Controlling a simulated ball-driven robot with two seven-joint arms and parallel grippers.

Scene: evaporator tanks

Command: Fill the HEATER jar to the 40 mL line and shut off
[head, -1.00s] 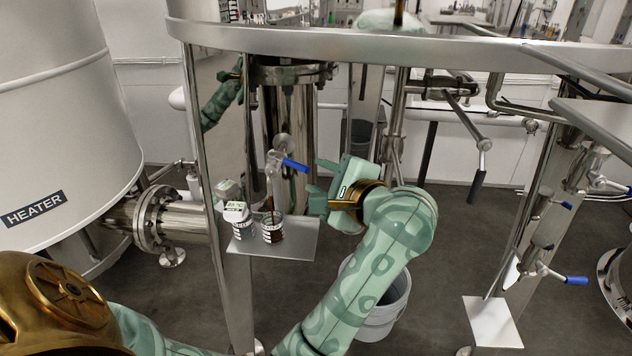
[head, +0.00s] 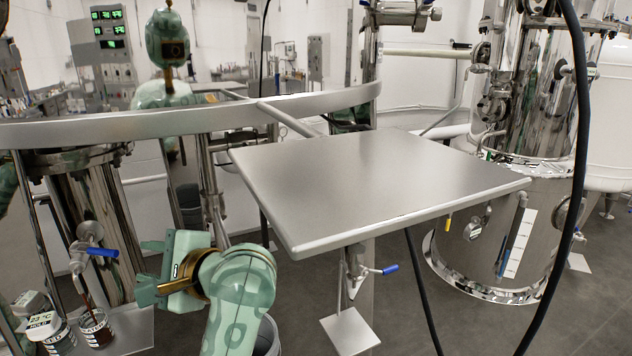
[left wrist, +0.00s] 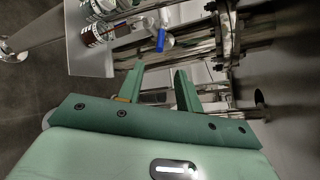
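A glass jar (head: 97,330) with dark brown liquid and white markings stands on a small steel shelf (head: 135,330) at the lower left. A brown streak runs down into it from the spout above; its level against the lines is too small to read. The valve's blue handle (head: 103,252) points right; it also shows in the left wrist view (left wrist: 160,40). Beside the jar is a second container (head: 48,330) under a white "23 °C HOLD" display. My left gripper (head: 148,267) is open and empty, right of the handle and apart from it. My right gripper is out of view.
A bare steel tabletop (head: 375,185) fills the middle, with another blue-handled valve (head: 385,270) and a low plate (head: 350,332) below it. A curved steel rail (head: 200,116) crosses above the left arm. A polished tank (head: 490,250) stands right; a black cable (head: 575,200) hangs before it.

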